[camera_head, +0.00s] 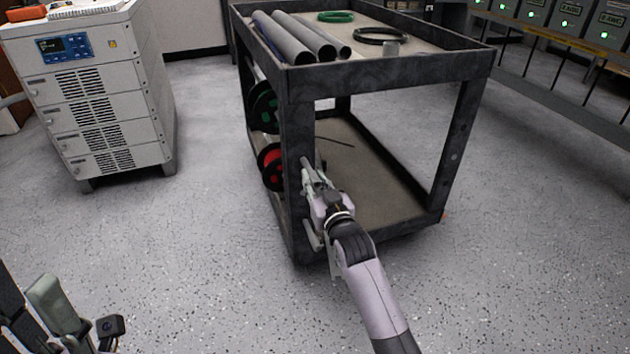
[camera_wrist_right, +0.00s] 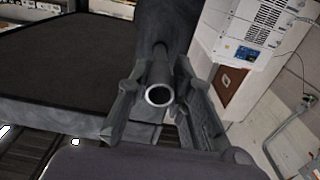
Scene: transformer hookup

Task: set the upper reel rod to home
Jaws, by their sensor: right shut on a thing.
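My right gripper (camera_head: 312,172) is at the near corner post of the dark cart (camera_head: 390,80). In the right wrist view, my right gripper (camera_wrist_right: 160,110) is shut on a reel rod (camera_wrist_right: 160,95), a dark hollow tube with its bright open end toward the camera. The rod runs away from me between the two fingers. Whether it is the upper rod I cannot tell. A green reel (camera_head: 264,106) sits high on the cart's left side, and a red reel (camera_head: 271,166) sits below it. My left gripper (camera_head: 60,310) is at the bottom left, partly cut off.
Grey pipes (camera_head: 290,38), a green coil (camera_head: 336,16) and a black coil (camera_head: 382,35) lie on the cart top. A white cabinet (camera_head: 95,95) stands at the left. A row of grey boxes (camera_head: 565,15) is at the upper right. The floor around the cart is clear.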

